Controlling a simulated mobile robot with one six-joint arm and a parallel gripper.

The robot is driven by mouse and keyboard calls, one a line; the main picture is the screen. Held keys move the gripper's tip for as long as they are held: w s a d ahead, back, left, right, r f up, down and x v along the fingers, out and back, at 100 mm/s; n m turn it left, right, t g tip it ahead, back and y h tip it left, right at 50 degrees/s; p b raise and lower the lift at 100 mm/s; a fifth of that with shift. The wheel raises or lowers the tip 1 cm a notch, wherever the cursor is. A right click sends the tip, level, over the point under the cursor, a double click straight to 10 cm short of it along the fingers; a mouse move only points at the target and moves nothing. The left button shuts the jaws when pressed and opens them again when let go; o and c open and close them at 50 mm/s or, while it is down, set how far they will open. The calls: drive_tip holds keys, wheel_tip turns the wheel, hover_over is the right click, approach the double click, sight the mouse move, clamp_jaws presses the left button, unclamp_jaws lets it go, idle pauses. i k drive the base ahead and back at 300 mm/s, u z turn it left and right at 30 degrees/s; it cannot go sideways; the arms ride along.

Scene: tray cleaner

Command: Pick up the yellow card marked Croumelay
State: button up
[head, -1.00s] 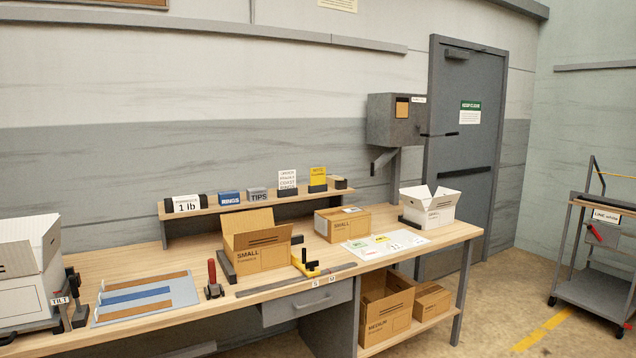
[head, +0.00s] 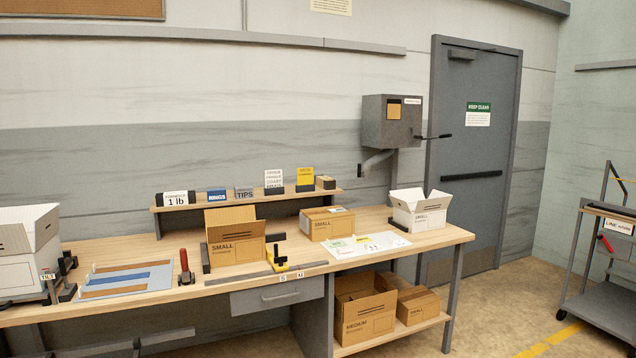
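A yellow card (head: 305,176) stands upright in a dark holder on the raised shelf (head: 240,200) at the back of the workbench. Its print is too small to read, so I cannot tell whether it says Croumelay. A white card (head: 273,179) with several lines of text stands to its left in a similar holder, and a small brown block (head: 326,183) sits to its right. My gripper is not in view.
The workbench (head: 185,243) holds an open SMALL carton (head: 236,243), a closed carton (head: 327,223), a white open box (head: 420,210), and a red-handled tool (head: 186,268). A cart (head: 607,300) stands at right. Floor shows between bench and cart.

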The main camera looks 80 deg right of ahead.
sight(305, 176)
drive_tip(key=u, duration=0.25)
drive_tip(key=k, duration=0.45)
drive_tip(key=z, duration=1.8)
drive_tip(key=i, duration=1)
drive_tip(key=z, duration=0.15)
drive_tip(key=k, duration=0.4)
